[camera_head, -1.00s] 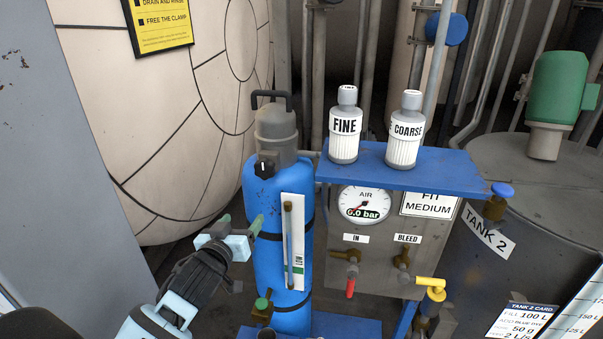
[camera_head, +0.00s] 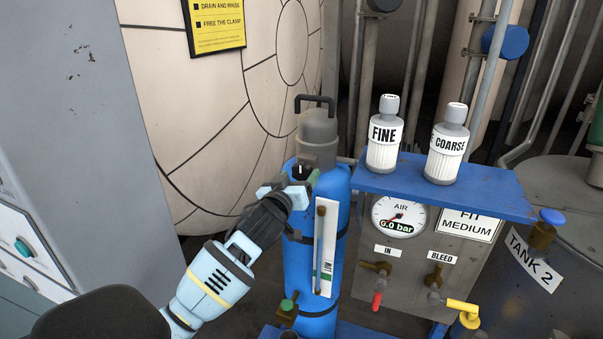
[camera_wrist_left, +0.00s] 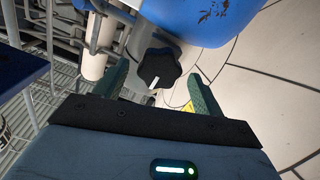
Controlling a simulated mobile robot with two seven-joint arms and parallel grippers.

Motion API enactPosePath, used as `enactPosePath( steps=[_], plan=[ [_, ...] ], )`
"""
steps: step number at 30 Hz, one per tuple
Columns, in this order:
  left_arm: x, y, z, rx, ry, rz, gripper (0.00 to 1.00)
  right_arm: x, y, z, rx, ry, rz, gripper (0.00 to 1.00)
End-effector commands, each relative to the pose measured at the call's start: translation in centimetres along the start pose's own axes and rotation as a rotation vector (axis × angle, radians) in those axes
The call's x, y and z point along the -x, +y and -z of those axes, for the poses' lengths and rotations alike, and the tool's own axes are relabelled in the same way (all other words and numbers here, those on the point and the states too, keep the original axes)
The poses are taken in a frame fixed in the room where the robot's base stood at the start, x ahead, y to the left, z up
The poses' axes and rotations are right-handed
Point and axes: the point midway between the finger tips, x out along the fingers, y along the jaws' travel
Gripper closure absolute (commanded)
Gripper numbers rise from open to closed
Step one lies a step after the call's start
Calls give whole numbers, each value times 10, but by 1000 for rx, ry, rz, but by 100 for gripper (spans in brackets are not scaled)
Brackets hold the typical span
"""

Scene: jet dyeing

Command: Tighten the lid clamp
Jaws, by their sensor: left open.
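The lid clamp appears as a black knob (camera_head: 301,171) with a white mark, on the grey lid (camera_head: 318,132) of a blue cylindrical vessel (camera_head: 325,225). In the wrist view the same knob (camera_wrist_left: 158,68) sits between the two green fingers, with gaps seen on both sides. My left gripper (camera_head: 298,184) is open and empty at the front of the knob in the head view. Its body partly covers the vessel's upper left side. The wrist view shows the open left gripper (camera_wrist_left: 157,80) with one finger on each side of the knob. My right gripper is not in view.
Below are the air gauge (camera_head: 398,216) reading 0.0 bar and valves. A grey cabinet (camera_head: 85,130) stands left.

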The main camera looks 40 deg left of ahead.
Motion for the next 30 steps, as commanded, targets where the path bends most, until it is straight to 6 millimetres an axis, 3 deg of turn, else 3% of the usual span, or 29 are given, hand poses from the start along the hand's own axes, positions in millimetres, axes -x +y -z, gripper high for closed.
enactPosePath(
  steps=[7,18,28,30],
  plan=[
    [-22,0,0,0,1,0,31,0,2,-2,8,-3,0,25],
    [-27,0,0,-1,0,-1,31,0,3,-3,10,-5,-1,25],
    [-26,0,0,-1,0,0,73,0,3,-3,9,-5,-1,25],
    [-26,0,0,-1,0,0,76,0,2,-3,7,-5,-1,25]
  ],
)
